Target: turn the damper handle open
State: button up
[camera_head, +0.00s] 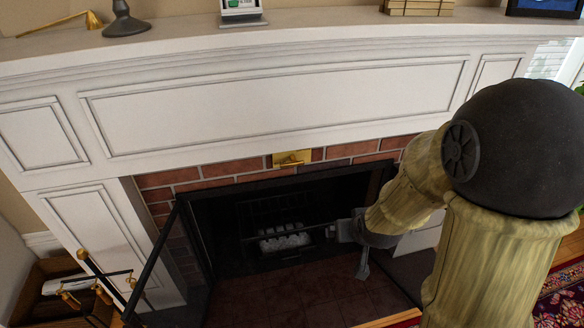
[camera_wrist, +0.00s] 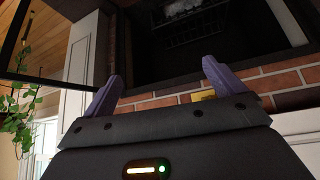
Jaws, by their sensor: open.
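The damper handle (camera_head: 292,158) is a small brass lever on a brass plate, set in the brick course above the firebox opening. In the wrist view a bit of the brass (camera_wrist: 203,96) shows beside the right-hand finger, partly hidden by my gripper. My gripper (camera_wrist: 160,76) has its two purple fingers spread wide, with nothing between them. In the head view my gripper (camera_head: 350,242) is in front of the firebox opening, lower than the handle and to its right. No contact with the handle shows.
The white mantel (camera_head: 270,105) overhangs the bricks, with a dark lamp base (camera_head: 125,22) and other items on top. A black-framed glass door (camera_head: 155,258) stands open at the left. A grate with pale logs (camera_head: 285,238) lies inside. Fire tools (camera_head: 92,275) stand at lower left.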

jog(key=w+a+f+n+t+y+b, duration=0.2)
jog(key=w+a+t+y+b, duration=0.1)
jog(key=w+a+t, duration=0.7)
jog(key=shift+w+a+f+y, duration=0.2)
jog(key=shift+a+y, duration=0.25)
jog(key=shift+y, duration=0.35)
